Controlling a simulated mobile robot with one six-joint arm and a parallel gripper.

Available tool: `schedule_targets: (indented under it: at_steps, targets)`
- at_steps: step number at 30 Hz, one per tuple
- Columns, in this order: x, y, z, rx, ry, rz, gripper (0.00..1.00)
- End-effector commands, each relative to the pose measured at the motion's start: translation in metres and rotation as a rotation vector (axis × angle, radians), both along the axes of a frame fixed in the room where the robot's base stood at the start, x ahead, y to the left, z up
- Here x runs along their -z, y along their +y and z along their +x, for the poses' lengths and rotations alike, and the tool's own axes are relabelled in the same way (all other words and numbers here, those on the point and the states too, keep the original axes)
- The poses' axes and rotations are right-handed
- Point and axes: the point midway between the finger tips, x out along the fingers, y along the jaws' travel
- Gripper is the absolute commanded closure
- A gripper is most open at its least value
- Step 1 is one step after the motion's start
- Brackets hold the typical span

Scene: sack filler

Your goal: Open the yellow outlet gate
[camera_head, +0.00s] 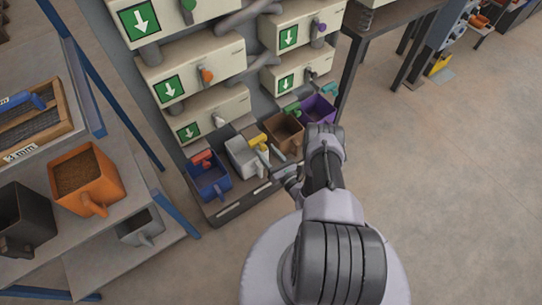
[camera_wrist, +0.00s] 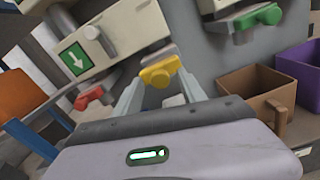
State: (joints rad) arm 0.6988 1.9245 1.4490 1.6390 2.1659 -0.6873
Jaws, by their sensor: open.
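The yellow outlet gate (camera_wrist: 159,72) shows in the wrist view as a yellow handle under a pale machine housing. It also shows in the head view (camera_head: 258,142), above a grey bin. My gripper (camera_wrist: 160,88) is open, with one finger on each side below the yellow handle. The handle appears in the gap between the fingers. I cannot tell whether either finger touches it. In the head view my gripper (camera_head: 273,160) is low in front of the bins, partly hidden by my arm.
A red handle (camera_wrist: 88,97) is to the left and a green handle (camera_wrist: 258,17) to the right. Blue (camera_head: 209,178), grey (camera_head: 241,158), brown (camera_head: 285,131) and purple (camera_head: 318,110) bins stand below the outlets. A shelf with an orange bin (camera_head: 84,178) is left. Floor right is clear.

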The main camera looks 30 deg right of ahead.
Motion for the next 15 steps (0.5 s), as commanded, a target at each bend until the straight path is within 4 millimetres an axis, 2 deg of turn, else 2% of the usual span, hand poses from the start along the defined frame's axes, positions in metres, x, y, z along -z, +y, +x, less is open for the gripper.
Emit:
schedule_targets:
  at_steps: [2, 5, 12, 15]
  targets:
    - [-0.002, -0.001, -0.008, 0.003, 0.002, 0.001, 0.52]
    - [-0.004, -0.002, -0.031, 0.007, 0.003, 0.003, 0.52]
    - [-0.001, -0.007, -0.112, 0.013, 0.002, 0.003, 0.52]
    - [0.001, -0.007, -0.14, 0.011, 0.002, 0.003, 0.52]
